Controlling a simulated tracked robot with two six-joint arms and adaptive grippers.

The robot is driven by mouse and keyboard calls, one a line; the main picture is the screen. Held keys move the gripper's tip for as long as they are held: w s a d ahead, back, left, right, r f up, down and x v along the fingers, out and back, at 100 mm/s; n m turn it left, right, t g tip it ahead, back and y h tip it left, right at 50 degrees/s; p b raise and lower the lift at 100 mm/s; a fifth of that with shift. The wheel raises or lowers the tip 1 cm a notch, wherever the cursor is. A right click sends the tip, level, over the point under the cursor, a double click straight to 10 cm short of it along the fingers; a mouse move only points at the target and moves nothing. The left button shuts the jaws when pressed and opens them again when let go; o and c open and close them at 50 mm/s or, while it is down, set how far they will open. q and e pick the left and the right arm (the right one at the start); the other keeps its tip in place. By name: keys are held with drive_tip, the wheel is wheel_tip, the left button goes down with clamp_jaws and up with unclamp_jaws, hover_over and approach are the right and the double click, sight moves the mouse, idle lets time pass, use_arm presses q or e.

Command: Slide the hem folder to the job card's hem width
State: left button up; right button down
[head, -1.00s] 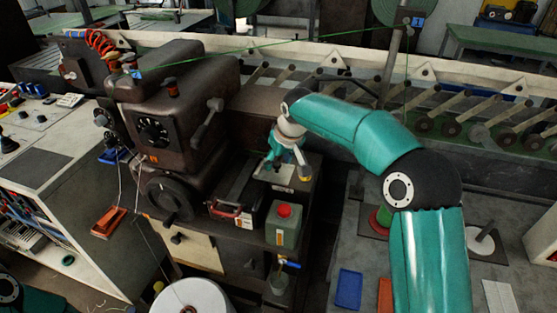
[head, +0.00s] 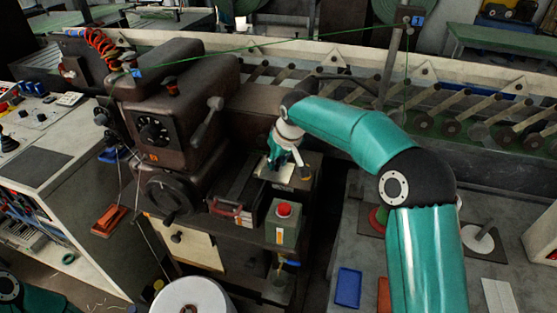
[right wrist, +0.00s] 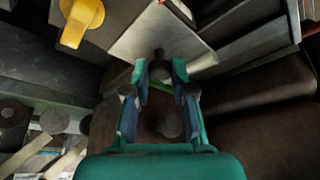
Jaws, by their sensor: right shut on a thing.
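The hem folder seems to be the pale metal plate (head: 288,179) with a small post, on the dark machine bed right of the brown machine head. The plate also shows in the right wrist view (right wrist: 192,50). My right gripper (head: 277,162) is lowered over the plate from above. In the right wrist view my right gripper (right wrist: 159,73) has its two fingers on either side of a small dark post (right wrist: 159,53) and is shut on it; the exact contact is hard to see. I cannot make out the job card or any width scale. My left gripper is out of view.
A red button on a green box (head: 283,210) stands just in front of the plate. A brown machine head with a handwheel (head: 170,197) is to the left. A yellow knob (right wrist: 82,20) sits beside the plate. A blue tray (head: 348,288) lies on the grey table at right.

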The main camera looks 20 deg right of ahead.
drive_tip(key=shift+w+a+r, duration=0.1)
drive_tip(key=shift+a, duration=0.15)
drive_tip(key=shift+w+a, duration=0.2)
drive_tip(key=shift+w, duration=0.1)
drive_tip(key=c, duration=1)
unclamp_jaws()
drive_tip(key=shift+s, duration=0.1)
drive_tip(key=v, duration=1.1)
drive_tip(key=shift+s+d+r, duration=0.1)
drive_tip(key=shift+s+r, duration=0.1)
drive_tip(key=shift+r, duration=0.1)
